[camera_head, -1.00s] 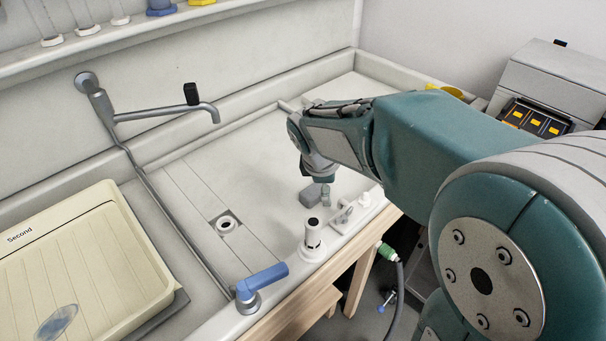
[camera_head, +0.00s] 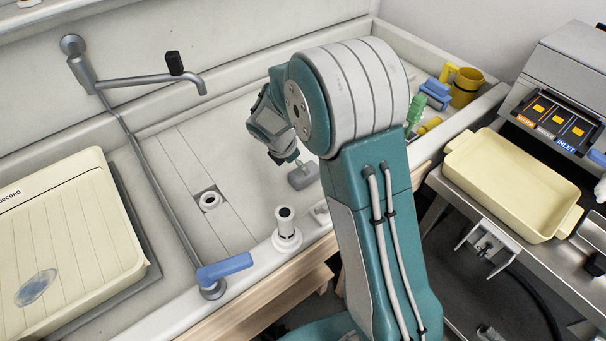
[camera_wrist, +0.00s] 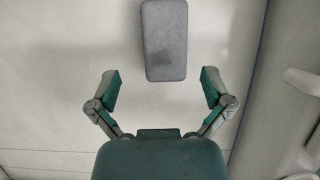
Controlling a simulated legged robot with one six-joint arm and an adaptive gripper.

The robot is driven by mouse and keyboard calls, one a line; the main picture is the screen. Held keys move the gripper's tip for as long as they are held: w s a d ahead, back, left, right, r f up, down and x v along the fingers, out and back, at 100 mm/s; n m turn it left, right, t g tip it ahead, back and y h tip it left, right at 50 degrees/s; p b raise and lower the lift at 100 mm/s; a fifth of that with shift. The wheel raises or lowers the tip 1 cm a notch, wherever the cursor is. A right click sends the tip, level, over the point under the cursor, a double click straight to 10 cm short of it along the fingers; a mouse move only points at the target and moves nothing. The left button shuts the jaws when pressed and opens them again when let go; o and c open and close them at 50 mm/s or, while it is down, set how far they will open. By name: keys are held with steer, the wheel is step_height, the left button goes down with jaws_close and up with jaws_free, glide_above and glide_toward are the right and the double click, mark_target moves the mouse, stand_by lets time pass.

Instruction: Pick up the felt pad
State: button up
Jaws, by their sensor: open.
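The felt pad looks like a grey rounded block. In the head view the pad (camera_head: 303,176) lies on the pale sink floor, just right of my gripper (camera_head: 291,160), which is partly hidden by my arm. In the wrist view the pad (camera_wrist: 164,42) is at the top centre, its far end near the picture's top edge. My gripper (camera_wrist: 161,88) is open and empty, its two green-padded fingers spread wide apart. The pad lies ahead of the fingertips, roughly centred between them, and does not appear to be between the pads.
A white upright standpipe (camera_head: 286,227) and a blue-handled valve (camera_head: 223,267) stand along the front rim. A grey tap (camera_head: 150,80) reaches over the sink. A cream tray (camera_head: 70,240) lies at left; another tray (camera_head: 510,185) sits at right. A yellow mug (camera_head: 466,88) stands at the back right.

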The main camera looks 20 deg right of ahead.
steer(key=x, duration=0.5)
steer(key=shift+s+d+f, duration=0.15)
steer(key=shift+s+d, duration=0.1)
steer(key=shift+s, duration=0.05)
steer(key=shift+w+f, duration=0.1)
steer(key=shift+f, duration=0.3)
steer(key=c, duration=0.9)
